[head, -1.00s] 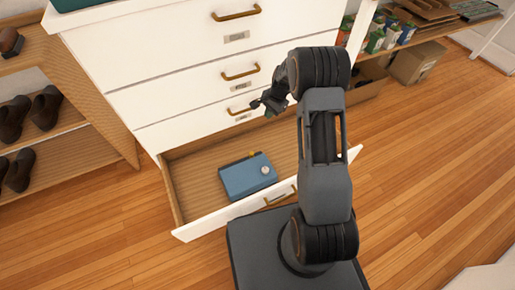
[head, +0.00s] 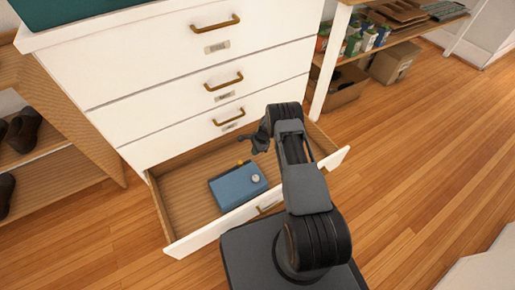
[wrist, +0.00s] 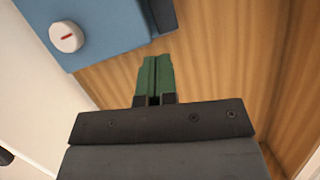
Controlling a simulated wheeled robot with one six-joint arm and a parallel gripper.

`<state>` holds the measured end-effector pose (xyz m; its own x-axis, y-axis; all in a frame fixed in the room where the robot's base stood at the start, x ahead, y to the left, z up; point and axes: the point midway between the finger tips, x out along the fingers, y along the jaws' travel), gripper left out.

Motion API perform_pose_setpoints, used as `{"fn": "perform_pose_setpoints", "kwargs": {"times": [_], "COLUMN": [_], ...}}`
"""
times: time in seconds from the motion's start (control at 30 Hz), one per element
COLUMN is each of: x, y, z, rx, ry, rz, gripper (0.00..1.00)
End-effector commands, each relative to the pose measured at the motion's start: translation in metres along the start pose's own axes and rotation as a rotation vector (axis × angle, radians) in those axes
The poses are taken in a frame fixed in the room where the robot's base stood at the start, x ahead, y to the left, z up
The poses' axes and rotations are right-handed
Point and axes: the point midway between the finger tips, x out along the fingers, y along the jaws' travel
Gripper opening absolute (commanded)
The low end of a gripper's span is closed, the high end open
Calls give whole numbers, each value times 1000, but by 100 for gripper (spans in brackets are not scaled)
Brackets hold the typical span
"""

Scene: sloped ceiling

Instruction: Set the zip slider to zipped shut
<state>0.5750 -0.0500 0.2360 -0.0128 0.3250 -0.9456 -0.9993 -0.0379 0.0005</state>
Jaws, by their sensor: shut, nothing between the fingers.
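A blue box-like case (head: 236,190) lies in the open bottom drawer. It has a round white knob (head: 255,178) on top and a small yellow piece (head: 240,163) at its far edge. In the wrist view the case (wrist: 110,22) fills the upper left, with the knob (wrist: 66,36) showing a red mark. A dark strip (wrist: 160,16) runs at its edge; I cannot tell if it is a zip. No zip slider can be made out for sure. My gripper (head: 258,142) is above the drawer, beyond and right of the case. Its green fingers (wrist: 155,72) are shut and empty.
The drawer front (head: 215,232) stands out near my base. The white chest (head: 190,75) rises behind, with brass handles. A shoe shelf (head: 60,165) is at left, a shelf with boxes (head: 385,35) at right. The drawer floor right of the case is bare.

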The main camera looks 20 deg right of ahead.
Motion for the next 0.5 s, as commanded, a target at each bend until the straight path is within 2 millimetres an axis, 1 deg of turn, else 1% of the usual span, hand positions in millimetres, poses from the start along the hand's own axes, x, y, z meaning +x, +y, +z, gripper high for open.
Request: {"fn": "perform_pose_setpoints", "kwargs": {"times": [0.03,0.2,0.23,0.3,0.5], "x": [15,42,41,44,51], "y": [1,0,0,0,0], "z": [-1,-1,6,15,31], "rx": [-1,-1,-3,-2,-2], "ry": [0,0,0,0,0], "rz": [2,1,0,0,0], "gripper": [0,0,0,0,0]}}
